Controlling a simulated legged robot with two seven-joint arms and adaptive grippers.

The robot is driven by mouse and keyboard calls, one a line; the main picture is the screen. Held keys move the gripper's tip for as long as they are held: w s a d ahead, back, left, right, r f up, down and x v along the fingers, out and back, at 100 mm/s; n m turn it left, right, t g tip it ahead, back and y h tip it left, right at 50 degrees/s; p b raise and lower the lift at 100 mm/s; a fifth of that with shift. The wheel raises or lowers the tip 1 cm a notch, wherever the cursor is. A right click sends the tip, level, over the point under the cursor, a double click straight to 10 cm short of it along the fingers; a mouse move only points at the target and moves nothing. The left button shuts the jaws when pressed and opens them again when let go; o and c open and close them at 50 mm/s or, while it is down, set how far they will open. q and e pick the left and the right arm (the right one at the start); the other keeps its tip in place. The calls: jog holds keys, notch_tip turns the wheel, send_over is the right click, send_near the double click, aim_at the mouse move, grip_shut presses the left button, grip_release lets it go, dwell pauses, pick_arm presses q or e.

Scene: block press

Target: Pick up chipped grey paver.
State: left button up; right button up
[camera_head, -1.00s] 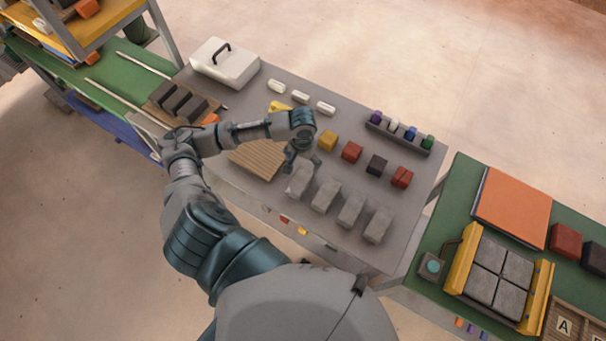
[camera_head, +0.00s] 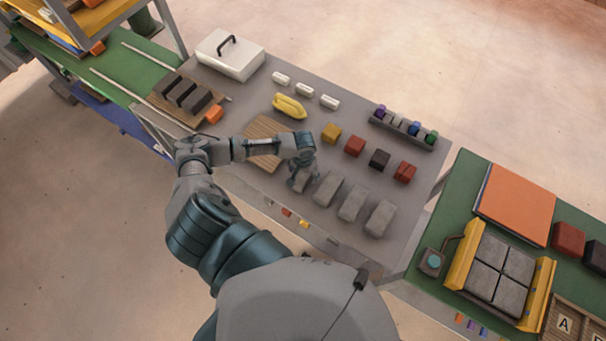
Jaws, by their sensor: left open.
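Several grey pavers lie in a row along the front of the grey table (camera_head: 255,92). The second (camera_head: 327,189), third (camera_head: 353,203) and rightmost paver (camera_head: 380,218) show clearly. The leftmost paver is mostly hidden by my left gripper (camera_head: 302,184). That gripper is open and points down over the leftmost paver, its fingers seeming to lie around or just above it. I cannot tell which paver is chipped. My right gripper is out of view.
Behind the pavers stand a yellow block (camera_head: 331,133), a red block (camera_head: 354,146), a dark block (camera_head: 379,159) and another red block (camera_head: 404,172). A wooden board (camera_head: 262,160) lies left of the gripper. Yellow gloves (camera_head: 289,106) lie farther back.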

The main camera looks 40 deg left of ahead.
pick_arm(q)
jog(key=shift+c, duration=1.4)
jog(key=shift+s+a, duration=0.1)
jog(key=shift+a, duration=0.15)
grip_shut()
jog(key=shift+d, duration=0.1)
jog(key=shift+r, duration=0.1)
